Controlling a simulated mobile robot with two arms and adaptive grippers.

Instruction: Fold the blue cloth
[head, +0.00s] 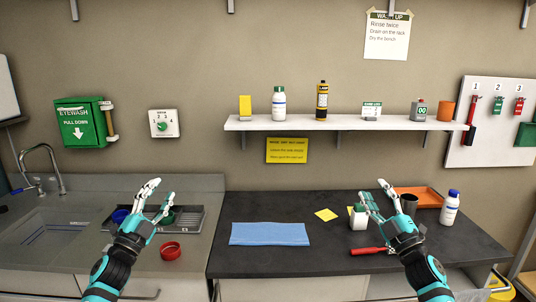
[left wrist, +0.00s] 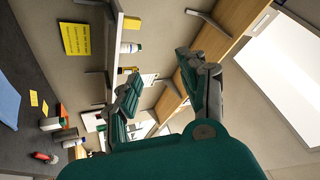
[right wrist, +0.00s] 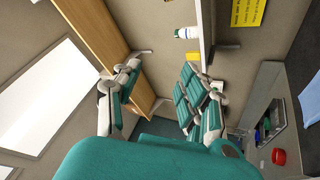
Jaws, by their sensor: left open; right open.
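My left gripper (head: 150,198) is open and empty, raised to the left of the cloth over the sink counter. My right gripper (head: 378,199) is open and empty, raised to the right of the cloth. Neither gripper touches the cloth.
A red-handled tool (head: 368,250), a white container (head: 358,221) and a yellow note (head: 326,215) are right of the cloth. A white bottle (head: 450,207) and orange tray (head: 426,196) stand further right. A red ring (head: 171,250) lies left. A shelf (head: 345,125) hangs above.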

